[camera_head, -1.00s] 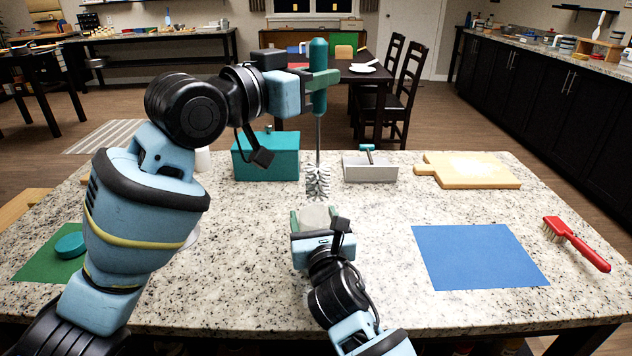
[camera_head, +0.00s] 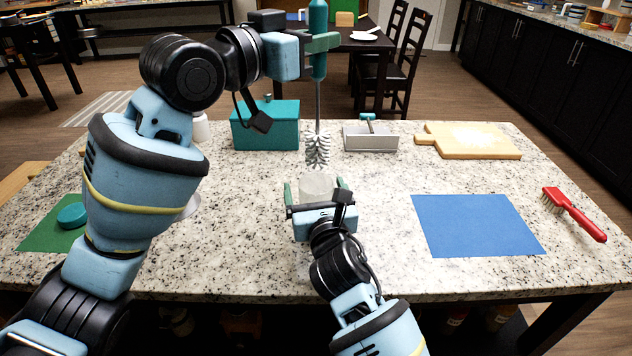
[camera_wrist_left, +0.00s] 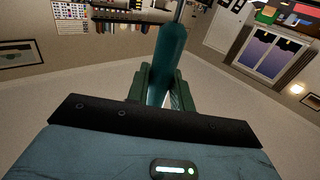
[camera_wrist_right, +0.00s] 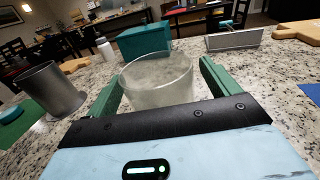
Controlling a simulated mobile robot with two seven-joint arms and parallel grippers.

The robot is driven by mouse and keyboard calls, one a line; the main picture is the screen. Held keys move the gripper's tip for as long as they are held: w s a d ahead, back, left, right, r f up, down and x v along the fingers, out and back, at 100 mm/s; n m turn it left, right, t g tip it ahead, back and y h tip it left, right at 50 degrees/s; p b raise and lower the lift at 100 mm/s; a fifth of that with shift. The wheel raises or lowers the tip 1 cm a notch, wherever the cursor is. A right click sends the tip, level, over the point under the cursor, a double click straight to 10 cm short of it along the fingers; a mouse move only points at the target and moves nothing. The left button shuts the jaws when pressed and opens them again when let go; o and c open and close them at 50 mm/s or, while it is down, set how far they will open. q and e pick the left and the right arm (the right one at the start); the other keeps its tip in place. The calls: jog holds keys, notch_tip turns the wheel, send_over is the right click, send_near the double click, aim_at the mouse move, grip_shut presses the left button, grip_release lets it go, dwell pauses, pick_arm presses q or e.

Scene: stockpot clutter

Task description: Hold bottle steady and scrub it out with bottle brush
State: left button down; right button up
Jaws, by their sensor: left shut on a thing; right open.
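The bottle brush (camera_head: 317,150) hangs upright, white bristles down, its teal handle (camera_head: 318,40) held in my left gripper (camera_head: 320,43). The handle also shows between the fingers in the left wrist view (camera_wrist_left: 166,62). The bristle tip is just above the translucent bottle (camera_head: 317,187), which stands on the counter. In the right wrist view the bottle (camera_wrist_right: 157,80) stands upright between the fingers of my right gripper (camera_wrist_right: 157,88). Those fingers are open, with a gap visible on the right side. The bottle's lower part is hidden by my right gripper.
A teal box (camera_head: 265,127), a grey tray (camera_head: 370,138) and a cutting board (camera_head: 470,142) line the back. A blue mat (camera_head: 477,225) and red brush (camera_head: 575,214) lie right. A teal lid (camera_head: 72,215) rests on a green mat (camera_head: 38,232). A metal cup (camera_wrist_right: 53,90) stands left.

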jog(key=s+d, duration=0.2)
jog(key=s, duration=0.8)
jog(key=shift+s, duration=0.3)
pick_arm(q)
jog(key=shift+s, duration=0.1)
pick_arm(e)
jog(key=shift+s+f, duration=0.1)
